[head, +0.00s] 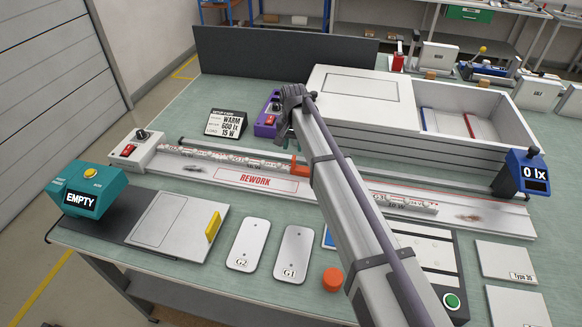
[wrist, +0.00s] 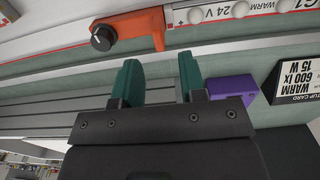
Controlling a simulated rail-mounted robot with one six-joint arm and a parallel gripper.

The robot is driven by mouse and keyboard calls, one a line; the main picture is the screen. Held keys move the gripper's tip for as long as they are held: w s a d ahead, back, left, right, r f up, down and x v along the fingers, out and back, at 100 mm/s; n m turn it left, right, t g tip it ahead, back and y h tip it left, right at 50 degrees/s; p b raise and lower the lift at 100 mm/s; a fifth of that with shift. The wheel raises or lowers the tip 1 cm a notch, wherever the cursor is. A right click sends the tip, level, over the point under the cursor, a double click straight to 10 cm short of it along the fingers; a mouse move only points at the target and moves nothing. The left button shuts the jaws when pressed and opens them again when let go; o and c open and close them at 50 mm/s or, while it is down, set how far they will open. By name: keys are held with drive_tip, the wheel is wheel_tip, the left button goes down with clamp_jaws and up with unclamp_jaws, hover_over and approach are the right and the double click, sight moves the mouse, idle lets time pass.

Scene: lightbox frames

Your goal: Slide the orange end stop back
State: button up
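The orange end stop (wrist: 128,30) carries a black knob and sits against the end of a white LED strip marked 24 V (wrist: 225,12) in the wrist view. In the head view, part of the end stop (head: 299,166) shows on the rail just left of my arm, which hides the rest. My gripper (wrist: 160,74) has two teal fingers, apart with nothing between them. The end stop is beyond the fingertips and to their left in the wrist view, not touching them.
A purple block (head: 266,122) with a red switch and a WARM 600 lx card (head: 227,122) stand behind the rail. A large white lightbox (head: 365,85) is behind my arm. A blue meter (head: 521,172) reads 0 lx. A teal box (head: 82,188) reads EMPTY.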

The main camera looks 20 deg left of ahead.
sight(293, 157)
wheel_tip(293, 157, down, 8)
drive_tip(key=b, duration=0.6)
drive_tip(key=shift+r, duration=0.2)
clamp_jaws()
